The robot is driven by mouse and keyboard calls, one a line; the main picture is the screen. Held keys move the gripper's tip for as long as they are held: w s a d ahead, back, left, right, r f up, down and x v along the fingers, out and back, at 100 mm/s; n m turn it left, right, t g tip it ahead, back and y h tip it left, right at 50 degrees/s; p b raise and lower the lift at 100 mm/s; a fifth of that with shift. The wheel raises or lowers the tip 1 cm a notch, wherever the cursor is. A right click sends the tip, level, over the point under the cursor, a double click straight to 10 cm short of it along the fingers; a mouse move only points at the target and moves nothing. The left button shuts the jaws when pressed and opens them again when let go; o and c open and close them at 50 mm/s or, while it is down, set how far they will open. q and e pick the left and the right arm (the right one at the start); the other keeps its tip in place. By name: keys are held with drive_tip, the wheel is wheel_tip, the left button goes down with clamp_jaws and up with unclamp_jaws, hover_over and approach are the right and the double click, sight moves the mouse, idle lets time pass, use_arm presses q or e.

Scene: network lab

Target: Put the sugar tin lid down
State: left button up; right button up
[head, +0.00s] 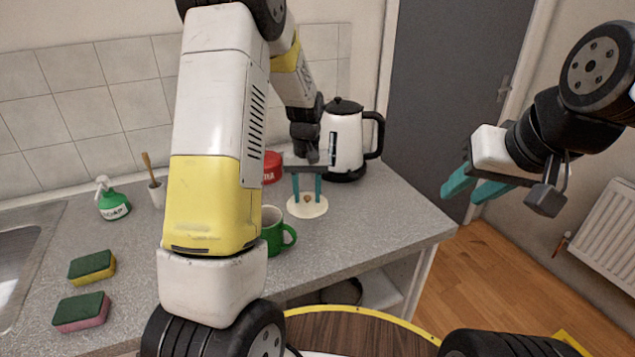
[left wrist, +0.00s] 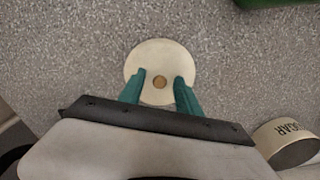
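The sugar tin lid (head: 311,211) is a flat cream disc with a small brown knob, and it lies on the grey counter near the kettle. It also shows in the left wrist view (left wrist: 158,52). My left gripper (head: 307,194) is open just above the lid, with one teal finger on each side of the knob and visible gaps to it. The sugar tin (left wrist: 283,146), cream with dark lettering, is partly in the left wrist view at lower right; I cannot make it out in the head view. My right gripper (head: 468,190) is open and empty, off the counter's right edge.
A green mug (head: 272,236) stands left of the lid. A white and black kettle (head: 343,143) and a red tin (head: 272,168) stand behind. Two sponges (head: 92,266), a soap bottle (head: 113,204) and a brush holder (head: 156,194) are at left. Counter right of the lid is clear.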

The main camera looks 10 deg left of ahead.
sight(307, 197)
use_arm(q)
wheel_tip(307, 197, up, 12)
drive_tip(key=s+r+m+t+h, duration=0.1)
drive_tip(key=s+r+t+h, duration=0.15)
drive_tip(key=s+r, duration=0.85)
drive_tip(key=s+d+m+t, duration=0.1)
drive_tip(key=s+d+t, duration=0.1)
drive_tip(key=s, duration=1.1)
drive_tip(key=shift+f+m+t, duration=0.4)
drive_tip(key=shift+f+t, duration=0.05)
drive_tip(key=shift+t, duration=0.4)
drive_tip(key=shift+d, duration=0.1)
